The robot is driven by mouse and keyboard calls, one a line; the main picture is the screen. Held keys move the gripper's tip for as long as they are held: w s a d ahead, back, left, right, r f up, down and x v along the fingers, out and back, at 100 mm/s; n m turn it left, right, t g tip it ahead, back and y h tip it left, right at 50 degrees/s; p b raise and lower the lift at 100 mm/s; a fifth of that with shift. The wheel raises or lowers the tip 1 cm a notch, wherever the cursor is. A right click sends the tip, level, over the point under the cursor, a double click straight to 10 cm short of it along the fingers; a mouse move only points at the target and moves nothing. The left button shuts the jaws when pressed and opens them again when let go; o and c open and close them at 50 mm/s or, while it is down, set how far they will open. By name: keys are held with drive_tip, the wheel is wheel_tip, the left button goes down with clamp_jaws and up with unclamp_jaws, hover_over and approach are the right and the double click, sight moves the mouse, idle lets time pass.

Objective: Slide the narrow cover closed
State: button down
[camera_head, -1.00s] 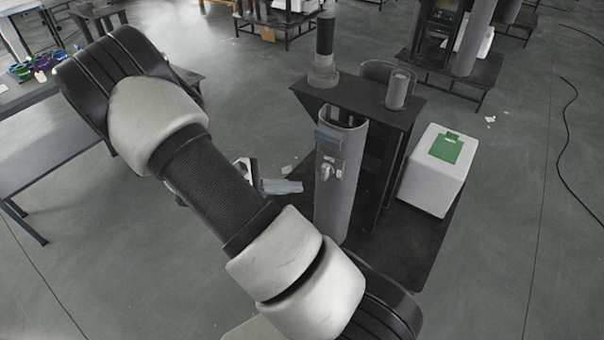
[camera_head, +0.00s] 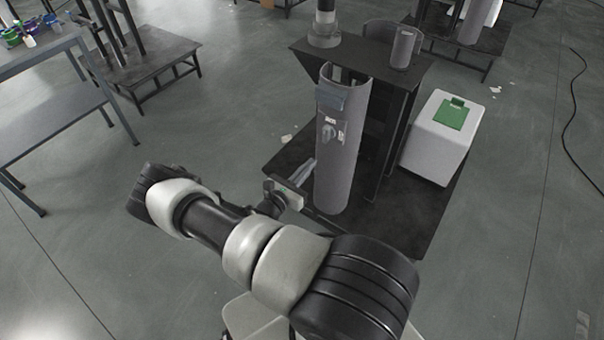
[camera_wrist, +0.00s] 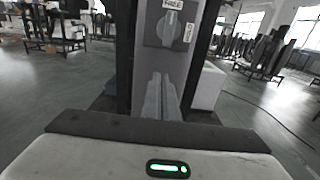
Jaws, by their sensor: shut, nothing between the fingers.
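A tall, curved grey cover (camera_head: 338,165) stands upright at the front of the lift column in the head view. It carries a dark box near its top, a knob (camera_head: 328,132) and a small label. I cannot tell whether this is the narrow cover. In the wrist view the knob (camera_wrist: 169,28) is straight ahead on a grey panel (camera_wrist: 150,68). My gripper (camera_head: 303,172) is low, just left of the cover's lower half. Its fingers (camera_wrist: 160,97) are shut and empty, pointing at the panel below the knob. I cannot tell whether they touch it.
The column's dark top plate (camera_head: 375,62) bears a short grey cylinder (camera_head: 403,48). A dark base plate (camera_head: 400,225) lies under it. A white box (camera_head: 432,150) with a green patch (camera_head: 453,113) stands to the right. A grey table (camera_head: 50,120) is at the left; open floor lies between.

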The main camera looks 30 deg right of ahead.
sight(327, 146)
drive_tip(key=x, duration=0.7)
drive_tip(key=shift+w+d+b, duration=0.15)
drive_tip(key=shift+d+b, duration=0.15)
drive_tip(key=shift+d, duration=0.1)
drive_tip(key=shift+d, duration=0.1)
drive_tip(key=b+x, duration=0.2)
drive_tip(key=x, duration=0.6)
drive_tip(key=shift+r, duration=0.2)
